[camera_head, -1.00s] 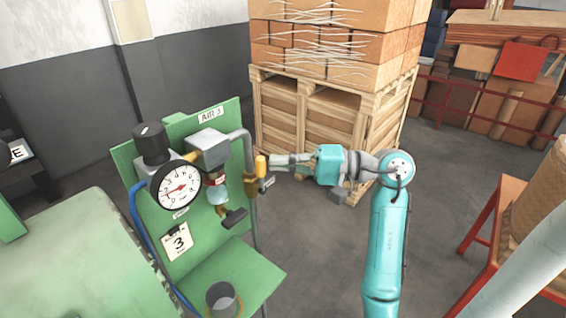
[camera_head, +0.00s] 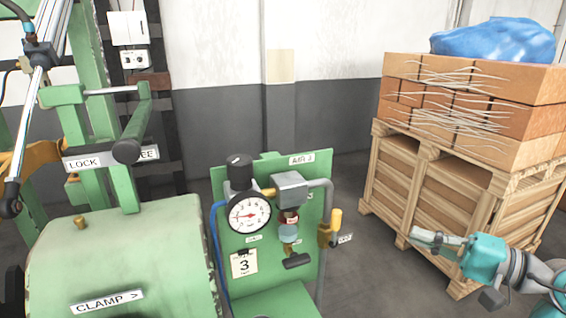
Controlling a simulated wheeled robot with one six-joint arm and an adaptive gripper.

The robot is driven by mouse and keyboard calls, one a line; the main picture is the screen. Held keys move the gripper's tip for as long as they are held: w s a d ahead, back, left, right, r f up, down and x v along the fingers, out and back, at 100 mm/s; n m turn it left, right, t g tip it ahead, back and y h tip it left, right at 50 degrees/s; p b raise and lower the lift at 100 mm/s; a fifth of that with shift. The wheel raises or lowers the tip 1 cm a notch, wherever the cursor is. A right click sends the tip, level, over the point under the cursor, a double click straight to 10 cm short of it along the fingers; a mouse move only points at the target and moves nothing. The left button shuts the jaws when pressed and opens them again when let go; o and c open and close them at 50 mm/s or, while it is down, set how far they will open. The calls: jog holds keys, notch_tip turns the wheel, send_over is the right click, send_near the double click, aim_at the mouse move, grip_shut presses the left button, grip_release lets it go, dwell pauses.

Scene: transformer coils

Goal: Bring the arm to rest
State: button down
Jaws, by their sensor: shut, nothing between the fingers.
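My gripper (camera_head: 428,238) is at the right of the head view, with its fingers pointing left and closed together with nothing between them. Its teal body (camera_head: 484,259) and a grey wrist joint show at the lower right corner; the rest of my arm is out of frame. The fingertips are apart from the air panel (camera_head: 270,185), with a clear gap to the yellow valve handle (camera_head: 336,219) on their left. The wooden crate (camera_head: 400,176) stands behind the gripper.
The green panel carries a pressure gauge (camera_head: 249,214) and a small black lever (camera_head: 297,260). A green machine with a CLAMP label (camera_head: 107,301) and a LOCK label (camera_head: 84,162) fills the left. Cardboard boxes (camera_head: 520,82) sit on the crate. Grey floor (camera_head: 362,270) is free between panel and crate.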

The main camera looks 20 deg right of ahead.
jog(key=s+a+f+m+t+y, duration=0.1)
jog(key=s+a+f+m+t, duration=0.15)
jog(key=a+m, duration=0.45)
jog(key=s+a+f+m+t+y, duration=0.2)
jog(key=s+a+m+t, duration=0.15)
jog(key=m, duration=0.55)
jog(key=s+a+f+m+t+y, duration=0.1)
jog(key=s+a+f+m+t, duration=0.1)
jog(key=s+a+m, duration=0.35)
jog(key=s+a+f+n+g+h, duration=0.2)
jog(key=s+f+n+h, duration=0.5)
jog(key=n, duration=0.9)
jog(key=s+a+f+n+g+h, duration=0.1)
jog(key=s+f+n+g+h, duration=0.4)
jog(key=s+f+n, duration=0.8)
jog(key=f+n+h, duration=0.1)
jog(key=n+h, duration=0.1)
jog(key=h, duration=0.1)
jog(key=shift+a+f+n, duration=0.35)
jog(key=shift+f, duration=0.05)
